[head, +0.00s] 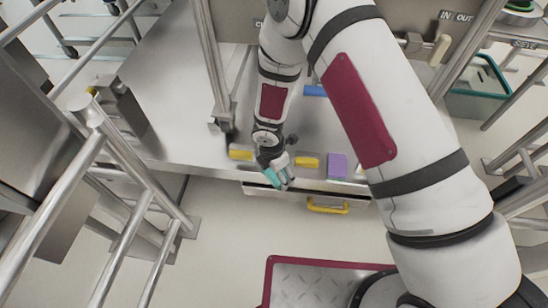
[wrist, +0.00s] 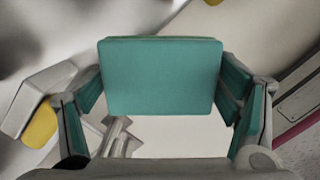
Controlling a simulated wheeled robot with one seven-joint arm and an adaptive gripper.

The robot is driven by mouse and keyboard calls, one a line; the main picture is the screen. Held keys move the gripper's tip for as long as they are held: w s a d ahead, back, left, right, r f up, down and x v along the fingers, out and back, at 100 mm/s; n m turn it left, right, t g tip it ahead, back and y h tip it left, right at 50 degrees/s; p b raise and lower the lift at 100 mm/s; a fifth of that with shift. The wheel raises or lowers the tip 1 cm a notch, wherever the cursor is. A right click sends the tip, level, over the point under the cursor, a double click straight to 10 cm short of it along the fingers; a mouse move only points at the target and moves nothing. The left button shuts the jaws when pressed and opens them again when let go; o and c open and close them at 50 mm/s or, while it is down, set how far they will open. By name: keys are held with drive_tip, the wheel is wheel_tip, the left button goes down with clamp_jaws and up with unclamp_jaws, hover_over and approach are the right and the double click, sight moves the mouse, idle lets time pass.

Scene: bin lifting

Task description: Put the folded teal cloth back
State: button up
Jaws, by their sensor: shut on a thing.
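The folded teal cloth (wrist: 160,76) is a flat rectangular pad in the middle of the wrist view. It spans the gap between the two fingers of my gripper (wrist: 162,92), which is shut on it. The fingers also have teal faces. In the head view my gripper (head: 278,178) points down at the front edge of the steel worktop (head: 180,95). Teal shows at its fingertips there, but I cannot tell cloth from finger pads.
Yellow blocks (head: 307,162) lie on both sides of my gripper, with a purple block (head: 337,166) to the right. A blue item (head: 315,90) lies farther back. A yellow handle (head: 328,207) sticks out below the worktop edge. Metal rails (head: 150,185) stand at left.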

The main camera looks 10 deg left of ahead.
drive_tip(key=w, duration=0.2)
drive_tip(key=w+a+b, duration=0.1)
drive_tip(key=w, duration=0.2)
drive_tip(key=w+f, duration=0.1)
drive_tip(key=w, duration=0.2)
drive_tip(key=shift+w+a+b, duration=0.15)
drive_tip(key=shift+a+b, duration=0.1)
drive_tip(key=shift+b, duration=0.15)
wheel_tip(320, 180, down, 3)
drive_tip(key=shift+f+b, duration=0.2)
drive_tip(key=shift+b, duration=0.8)
drive_tip(key=o, duration=1.4)
wheel_tip(320, 180, up, 12)
drive_tip(key=s+a+p, duration=0.1)
drive_tip(key=p, duration=0.3)
drive_tip(key=shift+p, duration=0.3)
drive_tip(key=shift+s, duration=0.15)
